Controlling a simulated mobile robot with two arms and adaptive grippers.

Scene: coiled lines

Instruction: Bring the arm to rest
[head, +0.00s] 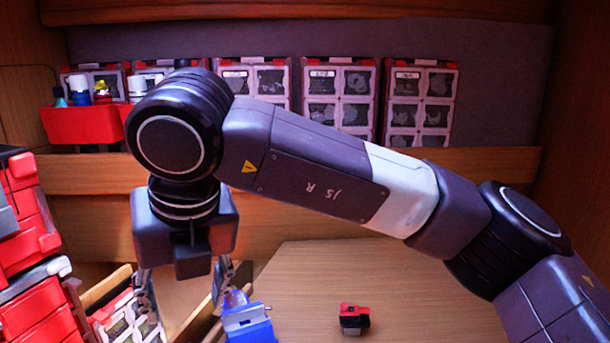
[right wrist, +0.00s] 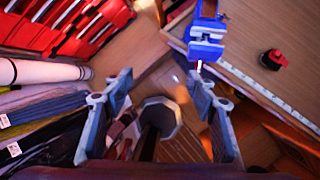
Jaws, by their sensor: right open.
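My right arm (head: 310,165) comes in from the right and reaches across the middle of the head view, bending down at the left. Its gripper (head: 184,285) points downward, just left of the blue clamp-like device at the table's edge. In the right wrist view the two fingers of the gripper (right wrist: 157,95) stand wide apart. Nothing is between them in their grasp; a dark round-topped object (right wrist: 160,118) shows below. My left arm and gripper are not in view.
The blue device (head: 248,322) sits at the left edge of the wooden table (head: 420,290), close to the right finger. A small red and black object (head: 354,319) lies on the table. Red boxes (head: 28,220) stack at the left. Several picture-fronted cases (head: 421,100) line the back shelf.

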